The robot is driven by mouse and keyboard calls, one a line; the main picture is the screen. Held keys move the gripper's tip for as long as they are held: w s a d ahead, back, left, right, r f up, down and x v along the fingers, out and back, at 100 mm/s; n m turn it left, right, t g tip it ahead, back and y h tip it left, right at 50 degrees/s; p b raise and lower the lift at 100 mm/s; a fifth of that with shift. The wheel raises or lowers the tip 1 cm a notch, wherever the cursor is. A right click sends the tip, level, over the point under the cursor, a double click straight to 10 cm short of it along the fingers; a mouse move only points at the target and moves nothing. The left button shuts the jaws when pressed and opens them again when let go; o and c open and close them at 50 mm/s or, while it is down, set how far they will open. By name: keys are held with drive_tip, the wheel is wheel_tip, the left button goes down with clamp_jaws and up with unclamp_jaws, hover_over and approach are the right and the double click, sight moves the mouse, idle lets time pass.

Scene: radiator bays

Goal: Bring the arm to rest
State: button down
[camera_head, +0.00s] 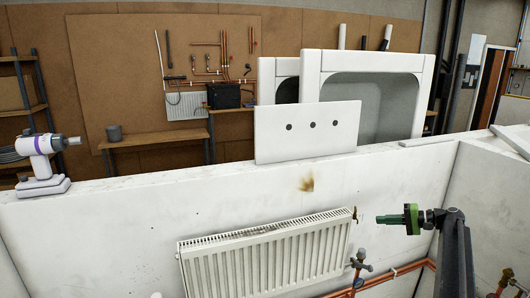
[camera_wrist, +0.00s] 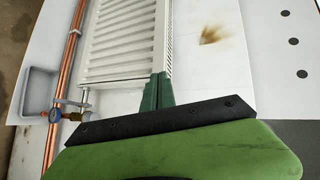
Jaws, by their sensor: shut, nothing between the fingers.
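My gripper (camera_head: 380,219) is shut and empty, with green fingers. In the wrist view the closed fingers of my gripper (camera_wrist: 158,78) overlap the radiator's (camera_wrist: 125,40) end. I cannot tell whether they touch it. My dark arm rises at the right of the head view.
Copper pipes (camera_head: 400,271) and a valve (camera_head: 360,262) sit below the radiator's right end. A white panel with three dark holes (camera_head: 275,145) stands on the wall top. A white and purple drill (camera_head: 40,160) stands at the left. A brown stain (camera_head: 307,184) marks the wall.

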drive_tip(key=s+a+f+n+g+h+b, duration=0.1)
drive_tip(key=s+a+f+g, duration=0.15)
drive_tip(key=a, duration=0.85)
drive_tip(key=s+a+f+n+g+h, duration=0.15)
drive_tip(key=s+a+f, duration=0.25)
drive_tip(key=a, duration=0.6)
drive_tip(key=s+a+f+n+g+b, duration=0.1)
drive_tip(key=s+a+f+n+g, duration=0.2)
drive_tip(key=a, duration=0.8)
drive_tip(key=s+a+f+h, duration=0.2)
drive_tip(key=s+f+h, duration=0.15)
drive_tip(key=s, duration=0.45)
drive_tip(key=s+a+f+h, duration=0.3)
drive_tip(key=s+f, duration=0.2)
drive_tip(key=s, duration=0.2)
drive_tip(key=s+d+f+h, duration=0.1)
drive_tip(key=s+d+h, duration=0.2)
drive_tip(key=d, duration=0.5)
drive_tip(key=shift+s+f+h+b, duration=0.4)
drive_tip(key=shift+s, duration=0.4)
